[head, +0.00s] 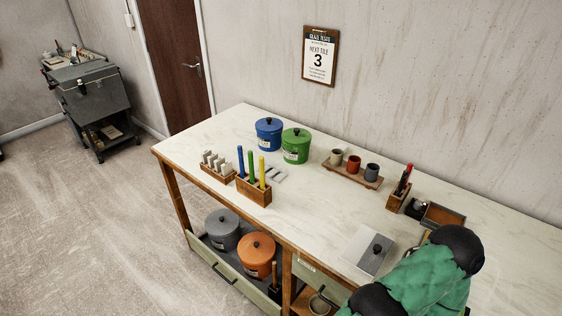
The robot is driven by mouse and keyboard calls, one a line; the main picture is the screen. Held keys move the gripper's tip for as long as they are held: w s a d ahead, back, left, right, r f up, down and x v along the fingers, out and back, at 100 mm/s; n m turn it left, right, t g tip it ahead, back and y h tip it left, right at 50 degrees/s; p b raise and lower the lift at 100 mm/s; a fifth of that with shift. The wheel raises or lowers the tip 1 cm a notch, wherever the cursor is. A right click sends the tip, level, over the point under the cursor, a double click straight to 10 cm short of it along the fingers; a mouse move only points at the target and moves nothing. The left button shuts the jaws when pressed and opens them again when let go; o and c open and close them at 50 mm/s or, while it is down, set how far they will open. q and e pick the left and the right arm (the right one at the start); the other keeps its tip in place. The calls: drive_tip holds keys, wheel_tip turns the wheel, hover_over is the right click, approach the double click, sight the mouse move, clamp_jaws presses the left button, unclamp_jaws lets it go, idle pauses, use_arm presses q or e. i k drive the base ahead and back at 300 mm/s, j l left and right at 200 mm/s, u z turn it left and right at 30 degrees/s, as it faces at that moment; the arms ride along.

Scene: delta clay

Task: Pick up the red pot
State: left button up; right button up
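No plainly red pot shows; the nearest in colour is an orange lidded pot (257,256) with a black knob. It stands in the open lower drawer (236,276) at the front of the workbench, beside a grey lidded pot (222,230). A blue lidded pot (268,134) and a green lidded pot (295,146) stand side by side at the back of the bench top. A green padded arm with black joints, which looks like my right one, reaches in at the lower right, away from the pots. Neither gripper can be seen.
On the workbench (330,215) are a wooden block with coloured sticks (253,190), a rack of grey pieces (217,167), a tray with three cups (351,173) and a grey slab with a knob (375,255). The bench middle is clear. Open floor (110,230) lies left.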

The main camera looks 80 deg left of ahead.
sight(354, 163)
drive_tip(key=u, duration=2.2)
